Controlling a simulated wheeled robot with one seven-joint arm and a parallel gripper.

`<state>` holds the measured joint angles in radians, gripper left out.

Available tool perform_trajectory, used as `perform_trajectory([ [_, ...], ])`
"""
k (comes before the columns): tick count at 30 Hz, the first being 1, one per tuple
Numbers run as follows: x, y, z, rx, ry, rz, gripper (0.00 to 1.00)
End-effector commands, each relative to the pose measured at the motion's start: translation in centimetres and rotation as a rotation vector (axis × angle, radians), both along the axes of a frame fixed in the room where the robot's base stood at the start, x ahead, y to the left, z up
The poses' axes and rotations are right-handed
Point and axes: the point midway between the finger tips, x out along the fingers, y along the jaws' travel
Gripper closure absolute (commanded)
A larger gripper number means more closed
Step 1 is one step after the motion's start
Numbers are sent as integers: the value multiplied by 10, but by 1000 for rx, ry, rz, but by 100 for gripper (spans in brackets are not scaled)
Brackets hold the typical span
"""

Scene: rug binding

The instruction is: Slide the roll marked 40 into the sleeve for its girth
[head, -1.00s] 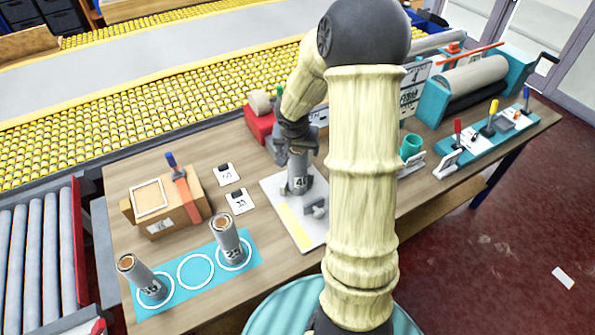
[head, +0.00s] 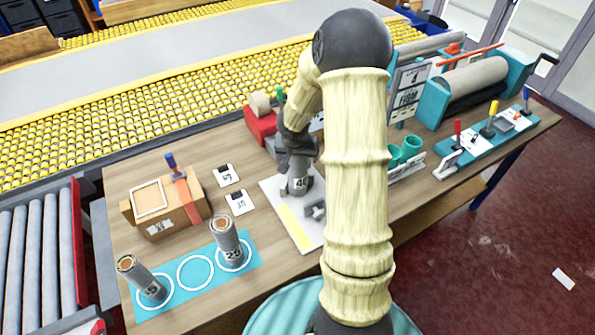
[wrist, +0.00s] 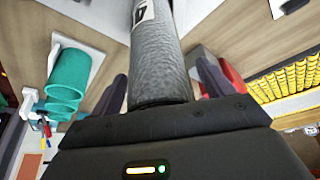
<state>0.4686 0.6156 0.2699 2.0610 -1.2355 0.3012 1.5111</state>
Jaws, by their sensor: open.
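The grey roll marked 40 (head: 299,184) stands on a white board with a yellow strip (head: 291,226). My gripper (head: 297,160) is over its upper part, pointing down. In the wrist view the roll (wrist: 157,62) lies between the two dark fingers of my gripper (wrist: 162,85), with a gap on each side, so the jaws are open around it. Teal sleeves (head: 411,146) stand in a white holder to the right, partly hidden by my arm in the head view. They show as open round tubes in the wrist view (wrist: 69,75); their girth marks are not readable.
A teal mat (head: 213,285) at front left has white rings; two other rolls (head: 228,240) (head: 148,283) stand on its outer rings. A cardboard box (head: 178,210), small cards (head: 239,202), a red tape holder (head: 260,122) and a lever panel (head: 490,135) are also on the bench.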

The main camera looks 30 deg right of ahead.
Motion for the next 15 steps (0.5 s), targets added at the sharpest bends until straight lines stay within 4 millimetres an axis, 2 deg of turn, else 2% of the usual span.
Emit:
perform_trajectory([
  [11,0,0,1,0,0,0,20],
  [12,0,0,1,0,0,0,22],
  [15,0,0,1,0,0,0,41],
])
